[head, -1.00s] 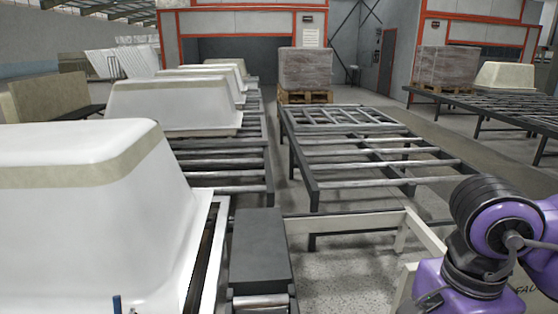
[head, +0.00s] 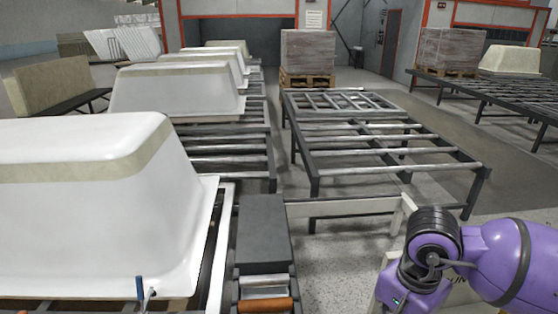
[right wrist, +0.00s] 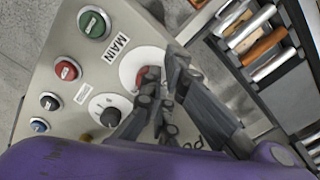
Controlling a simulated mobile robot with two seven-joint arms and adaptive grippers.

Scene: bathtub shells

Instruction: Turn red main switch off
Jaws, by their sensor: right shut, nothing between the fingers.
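In the right wrist view, a pale control panel (right wrist: 75,125) carries a MAIN label (right wrist: 114,48). Beside the label is the red main switch (right wrist: 146,77) on a round white plate (right wrist: 133,63). My right gripper (right wrist: 164,92) is shut and empty, with its fingers in front of the switch and hiding much of it. I cannot tell whether they touch it, or how the switch is turned. My right arm (head: 500,260) shows at the lower right of the head view; its fingers are hidden there. My left gripper is out of view.
White tub shells (head: 80,205) line the left conveyor. Empty roller frames (head: 380,145) stand in the middle.

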